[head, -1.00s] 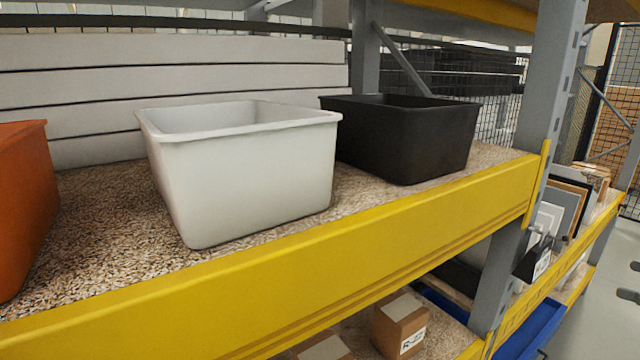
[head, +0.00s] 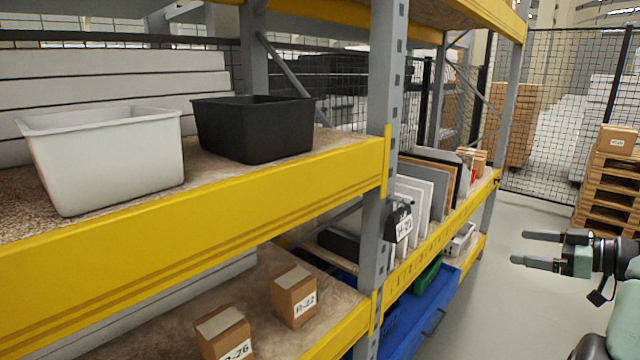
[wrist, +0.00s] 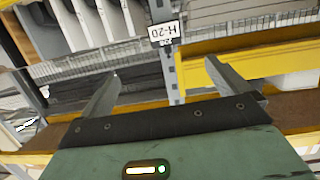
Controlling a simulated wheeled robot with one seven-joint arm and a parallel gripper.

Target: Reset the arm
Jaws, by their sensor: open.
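My gripper (head: 532,250) is at the right of the head view, in the aisle in front of the shelving. Its two dark fingers point left, apart from each other, with nothing between them. In the wrist view my gripper (wrist: 165,82) also shows its two fingers spread and empty. Beyond them are the rack's grey post and the H-20 tag (wrist: 166,33), which appears upside down.
A white bin (head: 105,160) and a black bin (head: 255,130) stand on the upper shelf behind a yellow beam (head: 200,215). Labelled cartons (head: 294,297) sit below. Upright panels (head: 425,195) fill the adjoining bay. A pallet stack (head: 605,185) stands far right. The aisle floor (head: 490,310) is clear.

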